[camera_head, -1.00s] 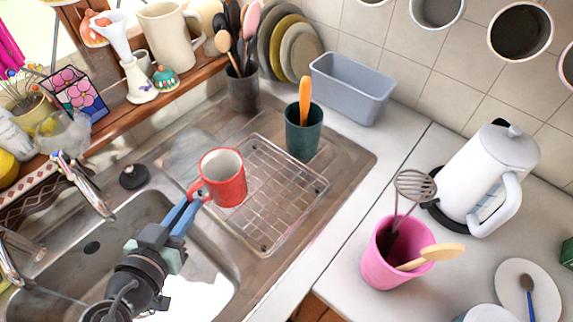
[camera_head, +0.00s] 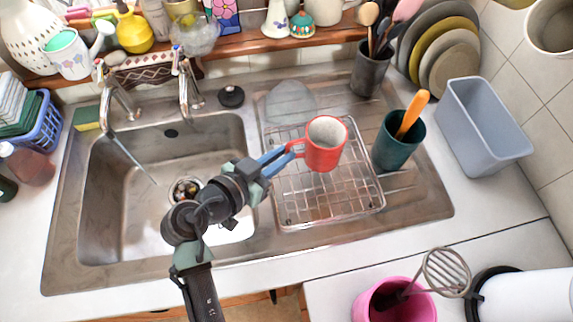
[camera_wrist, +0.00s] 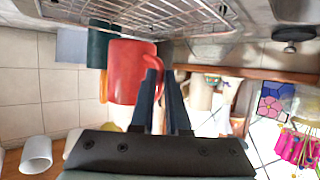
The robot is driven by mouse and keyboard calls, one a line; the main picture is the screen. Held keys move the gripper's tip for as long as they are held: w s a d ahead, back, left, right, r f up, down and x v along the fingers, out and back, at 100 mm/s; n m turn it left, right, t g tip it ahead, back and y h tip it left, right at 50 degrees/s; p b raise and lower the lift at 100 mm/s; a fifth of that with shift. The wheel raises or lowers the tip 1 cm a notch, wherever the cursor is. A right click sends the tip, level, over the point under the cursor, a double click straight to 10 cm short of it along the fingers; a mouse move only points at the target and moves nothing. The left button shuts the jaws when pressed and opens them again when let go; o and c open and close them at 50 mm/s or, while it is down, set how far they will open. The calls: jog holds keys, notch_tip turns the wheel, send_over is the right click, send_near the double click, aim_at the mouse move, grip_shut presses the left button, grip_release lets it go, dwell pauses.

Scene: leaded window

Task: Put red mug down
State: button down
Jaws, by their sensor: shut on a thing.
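The red mug (camera_head: 322,152) is upright, mouth up, over the back part of the wire dish rack (camera_head: 330,210) on the sink's drainboard. My gripper (camera_head: 295,150) reaches in from the left and is shut on the mug's handle. The wrist view is upside down; the red mug (camera_wrist: 128,75) shows there beside my gripper (camera_wrist: 163,66), with the wire rack (camera_wrist: 165,12) along the top edge. The mug's base is close to the rack wires; I cannot tell whether it touches them.
A dark green cup (camera_head: 392,150) with an orange-handled utensil stands just right of the mug. A grey-blue tub (camera_head: 485,130) is farther right. The sink basin (camera_head: 120,215) lies to the left. A dark utensil pot (camera_head: 370,75) stands behind. The rack's front part is empty.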

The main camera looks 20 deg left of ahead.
jog(key=shift+w+f, duration=0.1)
jog(key=shift+f, duration=2.45)
jog(key=shift+f, duration=0.1)
jog(key=shift+f, duration=0.1)
jog(key=c, duration=0.9)
grip_release()
jog(key=shift+r, duration=0.2)
jog(key=b+v, duration=0.1)
jog(key=v, duration=1.1)
jog(key=shift+d+b, duration=0.1)
jog(key=shift+b, duration=0.25)
